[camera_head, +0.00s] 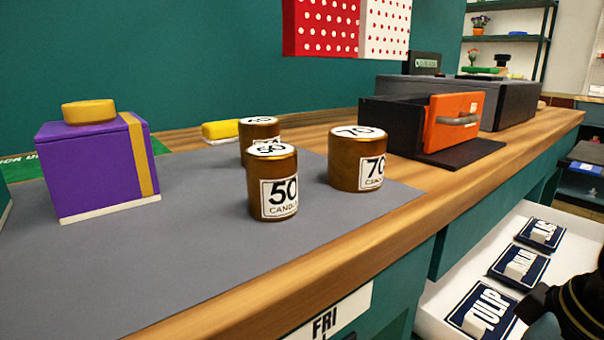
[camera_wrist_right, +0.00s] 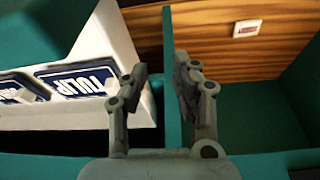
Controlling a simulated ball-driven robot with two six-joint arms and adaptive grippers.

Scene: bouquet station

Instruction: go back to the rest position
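My right gripper (camera_wrist_right: 160,85) shows in the right wrist view with its two grey fingers apart and nothing between them. It is above the edge of an open drawer (camera_wrist_right: 118,30). In the head view a dark part of my right arm shows at the lower right, beside the white open drawer (camera_head: 428,290); the right fingers are not clear there. My left gripper is in neither view.
The drawer holds several dark TULIP packets (camera_head: 481,310). On the counter's grey mat (camera_head: 150,270) stand brown weights marked 50 (camera_head: 273,185) and 70 (camera_head: 357,160), another weight behind them, and a purple box (camera_head: 95,165). An orange-fronted black box (camera_head: 455,122) stands farther right.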

